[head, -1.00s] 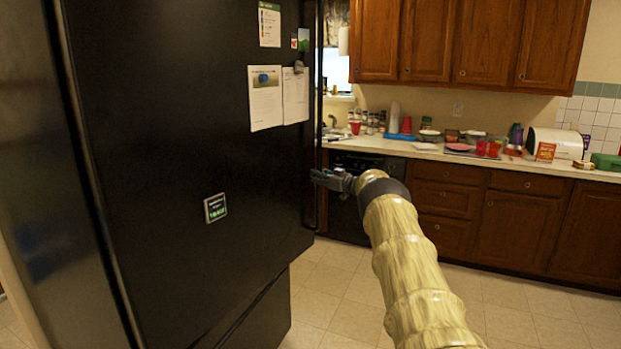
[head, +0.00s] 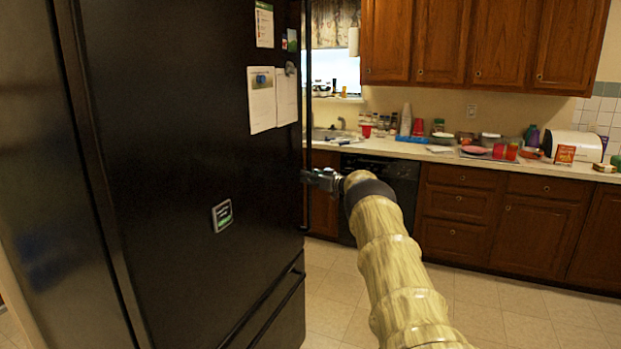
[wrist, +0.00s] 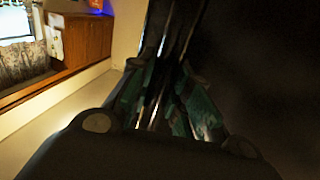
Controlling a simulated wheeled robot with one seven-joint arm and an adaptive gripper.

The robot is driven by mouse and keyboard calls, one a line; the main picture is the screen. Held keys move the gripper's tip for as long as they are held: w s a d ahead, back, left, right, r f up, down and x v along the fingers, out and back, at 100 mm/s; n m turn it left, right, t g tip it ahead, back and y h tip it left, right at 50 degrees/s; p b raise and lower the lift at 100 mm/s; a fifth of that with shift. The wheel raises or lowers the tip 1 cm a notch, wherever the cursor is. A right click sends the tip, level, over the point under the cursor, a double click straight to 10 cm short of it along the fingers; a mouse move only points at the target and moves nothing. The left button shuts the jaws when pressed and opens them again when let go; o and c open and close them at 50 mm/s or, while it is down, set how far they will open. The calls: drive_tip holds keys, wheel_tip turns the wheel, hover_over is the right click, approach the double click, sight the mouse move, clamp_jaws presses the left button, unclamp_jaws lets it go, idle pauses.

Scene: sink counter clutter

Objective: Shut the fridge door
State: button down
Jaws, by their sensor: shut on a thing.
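The black fridge door (head: 165,130) fills the left of the head view, with papers and magnets on it. Its right edge now sits nearly in line with the lower drawer front (head: 270,320); I cannot tell whether a gap remains. The vertical door handle (head: 306,90) runs along that right edge. My gripper (head: 309,177) is at the lower part of this handle, shut on it. In the wrist view the fingers (wrist: 168,78) close around the dark, shiny handle bar (wrist: 178,28). The exact contact is dark and partly hidden.
A counter (head: 400,152) with a sink, cups and clutter runs along the back wall. Wooden cabinets (head: 500,235) and a black dishwasher (head: 395,175) stand below it. The tiled floor (head: 480,310) between fridge and cabinets is clear.

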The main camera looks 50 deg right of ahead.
drive_tip(key=shift+w+a+r, duration=0.15)
drive_tip(key=shift+w+a, duration=0.1)
drive_tip(key=shift+w, duration=0.2)
drive_tip(key=shift+d, duration=0.1)
drive_tip(key=c, duration=1.5)
unclamp_jaws()
drive_tip(key=shift+o, duration=1)
drive_tip(key=shift+d+f, duration=0.1)
drive_tip(key=shift+f, duration=0.1)
drive_tip(key=shift+d, duration=0.1)
drive_tip(key=shift+s+d, duration=0.1)
drive_tip(key=shift+s, duration=0.2)
